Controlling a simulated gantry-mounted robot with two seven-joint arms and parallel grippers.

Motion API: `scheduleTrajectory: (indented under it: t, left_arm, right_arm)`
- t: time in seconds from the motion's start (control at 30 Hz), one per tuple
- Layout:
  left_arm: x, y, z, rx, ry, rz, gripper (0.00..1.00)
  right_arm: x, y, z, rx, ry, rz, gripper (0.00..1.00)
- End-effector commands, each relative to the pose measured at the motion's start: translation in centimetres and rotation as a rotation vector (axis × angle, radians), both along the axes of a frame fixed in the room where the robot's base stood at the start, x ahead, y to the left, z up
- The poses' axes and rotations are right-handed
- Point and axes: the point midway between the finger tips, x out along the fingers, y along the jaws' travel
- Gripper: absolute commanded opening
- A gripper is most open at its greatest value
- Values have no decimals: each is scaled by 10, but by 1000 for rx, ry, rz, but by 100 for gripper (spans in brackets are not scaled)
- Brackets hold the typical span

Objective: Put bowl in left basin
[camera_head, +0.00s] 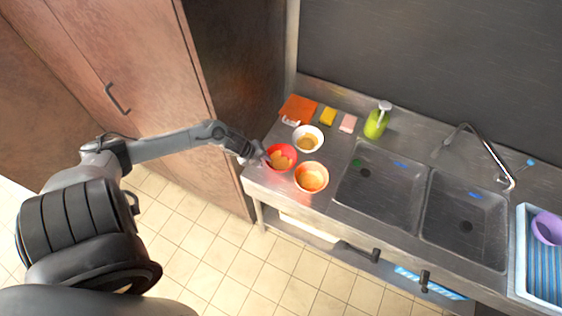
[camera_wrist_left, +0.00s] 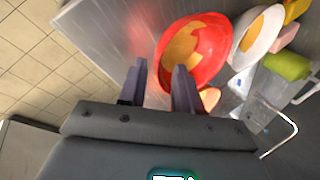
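A red bowl (camera_head: 291,150) with tan food in it stands on the counter left of the basins. A white bowl (camera_head: 319,132) and an orange bowl (camera_head: 325,181), both with food, stand beside it. The left basin (camera_head: 376,205) is empty of bowls. My left gripper (camera_head: 262,160) is at the red bowl's left edge. In the left wrist view its two fingers (camera_wrist_left: 159,88) are apart, and the near rim of the red bowl (camera_wrist_left: 213,60) reaches between them. I cannot tell whether they touch it. My right gripper is not in view.
The right basin (camera_head: 464,220) lies under a faucet (camera_head: 487,145). A green soap bottle (camera_head: 376,123), yellow and pink sponges and an orange cloth (camera_head: 297,107) line the counter's back. A white rack (camera_head: 520,260) with a purple bowl (camera_head: 547,228) is at the right.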

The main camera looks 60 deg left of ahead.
Motion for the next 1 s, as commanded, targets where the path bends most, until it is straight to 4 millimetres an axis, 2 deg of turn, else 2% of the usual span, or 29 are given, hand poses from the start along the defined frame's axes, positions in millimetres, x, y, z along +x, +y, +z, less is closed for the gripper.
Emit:
scheduleTrajectory:
  t: [0.4,0.77,1.0]
  left_arm:
    - [23,-3,-43,0,-1,2,33]
    - [26,-3,-50,2,-1,1,33]
    - [26,-3,-49,2,0,1,0]
  right_arm:
    - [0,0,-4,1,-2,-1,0]
    - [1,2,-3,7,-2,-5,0]
    - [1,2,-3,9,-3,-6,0]
